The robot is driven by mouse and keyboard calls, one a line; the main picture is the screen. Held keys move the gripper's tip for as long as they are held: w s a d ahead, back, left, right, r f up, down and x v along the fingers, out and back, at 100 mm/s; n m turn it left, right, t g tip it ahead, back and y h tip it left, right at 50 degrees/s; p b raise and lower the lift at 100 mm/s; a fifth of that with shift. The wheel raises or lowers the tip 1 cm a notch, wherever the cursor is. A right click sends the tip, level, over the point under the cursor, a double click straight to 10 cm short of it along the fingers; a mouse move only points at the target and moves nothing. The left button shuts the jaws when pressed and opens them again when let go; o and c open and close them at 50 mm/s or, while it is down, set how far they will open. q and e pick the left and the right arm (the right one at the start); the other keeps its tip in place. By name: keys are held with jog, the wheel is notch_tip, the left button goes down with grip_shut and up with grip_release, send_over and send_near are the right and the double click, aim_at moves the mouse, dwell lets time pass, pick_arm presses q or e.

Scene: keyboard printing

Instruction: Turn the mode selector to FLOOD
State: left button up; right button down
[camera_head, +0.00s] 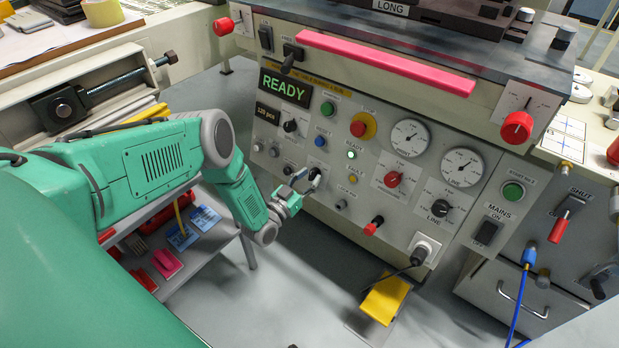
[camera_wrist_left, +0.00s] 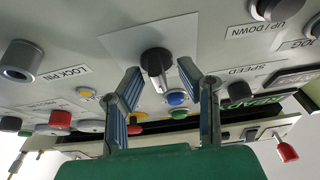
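A black selector knob with a pale pointer (camera_wrist_left: 157,62) sits on a light plate of the grey control panel. No mode label or FLOOD marking is readable near it. In the head view this knob (camera_head: 315,174) is partly hidden by my left gripper. My left gripper (camera_head: 299,183) reaches the panel's lower left area. In the left wrist view its two fingers (camera_wrist_left: 160,72) are spread, one on each side of the knob, with visible gaps. They appear apart from the knob. My right gripper is in neither view.
Close to the knob are a blue button (camera_head: 320,141), a LOCK PIN knob (camera_wrist_left: 22,62) and small indicator lamps. The READY display (camera_head: 283,85) and a red-on-yellow button (camera_head: 360,127) are higher up. The floor below the panel is open, with a yellow pedal (camera_head: 385,299).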

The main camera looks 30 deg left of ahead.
pick_arm(q)
jog(key=s+f, duration=0.1)
jog(key=s, duration=1.1)
jog(key=shift+a+f, duration=0.3)
jog(key=shift+a, duration=0.15)
